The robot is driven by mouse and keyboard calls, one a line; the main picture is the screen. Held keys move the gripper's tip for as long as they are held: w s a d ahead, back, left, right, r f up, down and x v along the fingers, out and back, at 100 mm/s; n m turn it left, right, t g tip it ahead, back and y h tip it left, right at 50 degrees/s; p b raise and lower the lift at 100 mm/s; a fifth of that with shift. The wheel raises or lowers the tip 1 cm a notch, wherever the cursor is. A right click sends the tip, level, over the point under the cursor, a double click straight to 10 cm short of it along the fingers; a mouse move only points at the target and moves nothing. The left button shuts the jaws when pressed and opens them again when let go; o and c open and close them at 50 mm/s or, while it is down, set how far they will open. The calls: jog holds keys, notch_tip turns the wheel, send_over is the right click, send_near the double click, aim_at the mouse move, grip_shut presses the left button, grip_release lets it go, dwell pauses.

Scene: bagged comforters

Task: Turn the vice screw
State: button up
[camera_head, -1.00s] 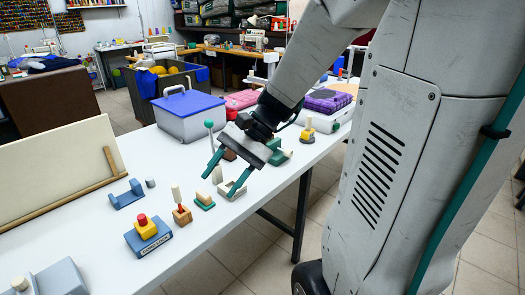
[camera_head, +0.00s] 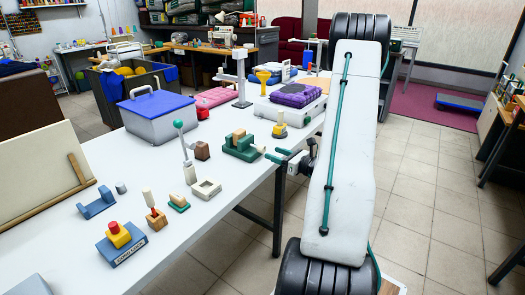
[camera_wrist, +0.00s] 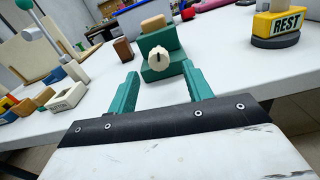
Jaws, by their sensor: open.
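The green vice (camera_head: 241,150) stands near the front edge of the white table, with a tan block (camera_head: 239,134) at its top. In the wrist view the vice (camera_wrist: 158,68) is straight ahead, with the tan block (camera_wrist: 153,22) above and behind. Its cream round screw knob (camera_wrist: 160,61) with a dark mark faces me. My gripper (camera_head: 277,155) is at the table's edge, level with the knob. In the wrist view my gripper (camera_wrist: 160,72) is open and empty, its green fingers on either side of the knob's line, apart from it.
A yellow-and-black REST block (camera_wrist: 277,25) stands to the right of the vice. A brown block (camera_head: 202,150) and a lever with a green ball (camera_head: 178,124) are to the left.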

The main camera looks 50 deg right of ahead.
aim_at(264, 150)
jog(key=w, duration=0.6)
jog(key=shift+a, duration=0.3)
jog(key=c, duration=1)
jog(key=shift+o, duration=0.2)
